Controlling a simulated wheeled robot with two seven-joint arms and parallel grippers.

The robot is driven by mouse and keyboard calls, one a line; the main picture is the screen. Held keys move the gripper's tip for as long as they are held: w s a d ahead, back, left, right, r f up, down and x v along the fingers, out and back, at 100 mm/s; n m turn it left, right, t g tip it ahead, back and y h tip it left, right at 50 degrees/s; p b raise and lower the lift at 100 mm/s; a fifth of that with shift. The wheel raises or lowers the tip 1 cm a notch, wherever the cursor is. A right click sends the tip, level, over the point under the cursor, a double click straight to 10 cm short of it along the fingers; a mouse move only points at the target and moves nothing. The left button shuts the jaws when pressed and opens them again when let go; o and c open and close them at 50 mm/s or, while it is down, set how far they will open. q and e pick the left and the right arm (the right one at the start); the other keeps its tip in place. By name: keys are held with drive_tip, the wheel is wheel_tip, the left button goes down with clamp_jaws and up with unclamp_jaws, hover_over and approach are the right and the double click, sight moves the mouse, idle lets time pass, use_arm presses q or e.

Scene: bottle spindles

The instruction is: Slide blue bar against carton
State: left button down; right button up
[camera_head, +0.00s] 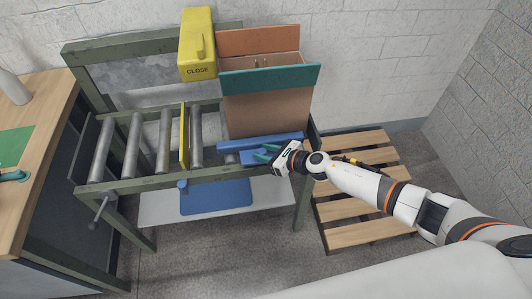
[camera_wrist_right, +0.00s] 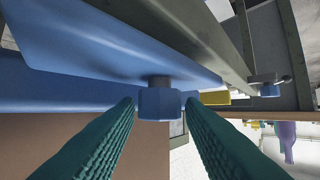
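The blue bar (camera_head: 275,142) lies along the bottom of the carton's near face on the roller conveyor. In the right wrist view it shows as a long blue bar (camera_wrist_right: 60,95) with a blue knob (camera_wrist_right: 160,104). The brown carton (camera_head: 268,110) stands upright with an orange back flap and a teal front flap raised; its brown face (camera_wrist_right: 60,150) shows in the wrist view. I cannot tell if bar and carton touch. My right gripper (camera_head: 263,153) is open, its teal fingers on either side of the knob, seemingly with narrow gaps. My left gripper is not in view.
A yellow box marked CLOSE (camera_head: 197,62) hangs behind the conveyor, left of the carton. A yellow upright plate (camera_head: 184,135) stands between the rollers (camera_head: 132,145). A wooden pallet (camera_head: 350,205) lies on the floor at right. A wooden table (camera_head: 45,105) is at left.

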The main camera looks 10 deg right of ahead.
drive_tip(key=v, duration=1.2)
idle(0.4)
